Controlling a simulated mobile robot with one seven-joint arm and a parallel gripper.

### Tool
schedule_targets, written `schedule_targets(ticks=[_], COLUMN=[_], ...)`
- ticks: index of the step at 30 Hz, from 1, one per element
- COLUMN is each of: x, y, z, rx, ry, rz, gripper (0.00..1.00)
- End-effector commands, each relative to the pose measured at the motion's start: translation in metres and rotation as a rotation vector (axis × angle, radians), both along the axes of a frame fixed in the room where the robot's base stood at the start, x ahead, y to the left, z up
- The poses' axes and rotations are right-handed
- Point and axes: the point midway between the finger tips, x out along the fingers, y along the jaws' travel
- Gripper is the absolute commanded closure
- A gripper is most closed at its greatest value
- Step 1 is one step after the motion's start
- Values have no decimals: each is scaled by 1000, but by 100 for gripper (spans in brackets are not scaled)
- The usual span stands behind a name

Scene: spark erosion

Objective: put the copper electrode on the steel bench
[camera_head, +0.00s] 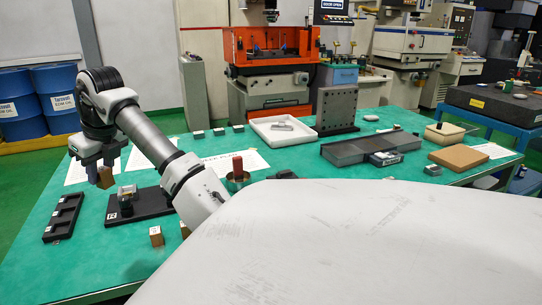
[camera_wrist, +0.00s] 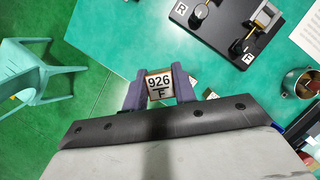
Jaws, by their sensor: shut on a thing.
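My gripper (camera_head: 100,165) is shut on a copper-brown block, the copper electrode (camera_head: 105,178). In the wrist view, my gripper (camera_wrist: 160,92) has one finger on each side of the electrode (camera_wrist: 160,84), whose white face reads "926 F". I cannot tell for sure which surface is the steel bench; the green-topped table fills most of the head view, and a blue-framed table (camera_head: 490,121) stands at the right.
Close by are the black slotted tray (camera_head: 63,215), a black fixture board (camera_head: 150,205), another copper block (camera_head: 156,236) and a metal cup (camera_head: 238,182) with a red-brown piece. The table's front left is clear. A pale green chair (camera_wrist: 25,75) stands on the floor.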

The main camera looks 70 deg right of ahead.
Motion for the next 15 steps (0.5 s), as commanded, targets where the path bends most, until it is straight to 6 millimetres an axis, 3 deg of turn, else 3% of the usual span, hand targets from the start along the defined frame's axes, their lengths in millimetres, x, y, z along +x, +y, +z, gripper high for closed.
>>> schedule_targets(ticks=[8, 11, 15], x=[0, 0, 0], y=[0, 0, 0], z=[-3, -17, -53], rx=[0, 2, 3], ry=[-1, 0, 1], rz=[1, 3, 2], gripper=[100, 100, 100])
